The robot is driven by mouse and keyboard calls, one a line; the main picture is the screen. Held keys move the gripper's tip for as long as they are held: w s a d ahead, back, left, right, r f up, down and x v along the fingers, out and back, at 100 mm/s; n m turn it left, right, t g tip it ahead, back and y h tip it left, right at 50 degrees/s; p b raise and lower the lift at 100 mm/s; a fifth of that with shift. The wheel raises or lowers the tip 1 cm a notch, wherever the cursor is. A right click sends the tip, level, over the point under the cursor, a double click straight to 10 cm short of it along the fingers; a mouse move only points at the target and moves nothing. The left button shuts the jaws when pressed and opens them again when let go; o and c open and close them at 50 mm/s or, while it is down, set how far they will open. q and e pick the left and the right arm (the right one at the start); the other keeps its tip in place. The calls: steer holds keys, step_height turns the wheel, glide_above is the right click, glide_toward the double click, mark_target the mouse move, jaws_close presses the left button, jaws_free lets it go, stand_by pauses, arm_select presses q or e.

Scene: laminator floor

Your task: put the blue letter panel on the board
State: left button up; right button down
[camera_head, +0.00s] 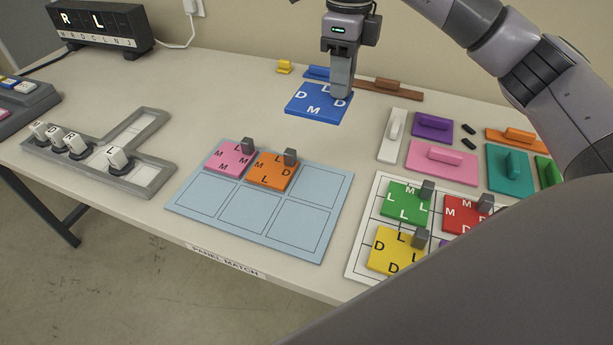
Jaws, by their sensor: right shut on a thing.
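I cannot tell whether the panel is clear of the table. The light blue board (235,207) has two rows of three cells. A pink panel (231,158) lies in its back left cell and an orange panel (272,169) in its back middle cell. The back right cell and the front row are bare. My left gripper is out of view.
A white grid board (361,231) at the right holds green (405,204), red (466,215) and yellow (394,250) panels with grey knobs. Coloured handled pieces, including a pink one (442,163), lie behind it. A grey letter tray (146,182) is at left. Table between is clear.

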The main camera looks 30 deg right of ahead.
step_height(320, 180, down, 15)
steer(key=shift+f+b, duration=0.1)
steer(key=shift+b, duration=0.65)
steer(key=shift+f, duration=2.35)
steer(key=c, duration=0.9)
jaws_free()
steer(key=shift+o, duration=0.2)
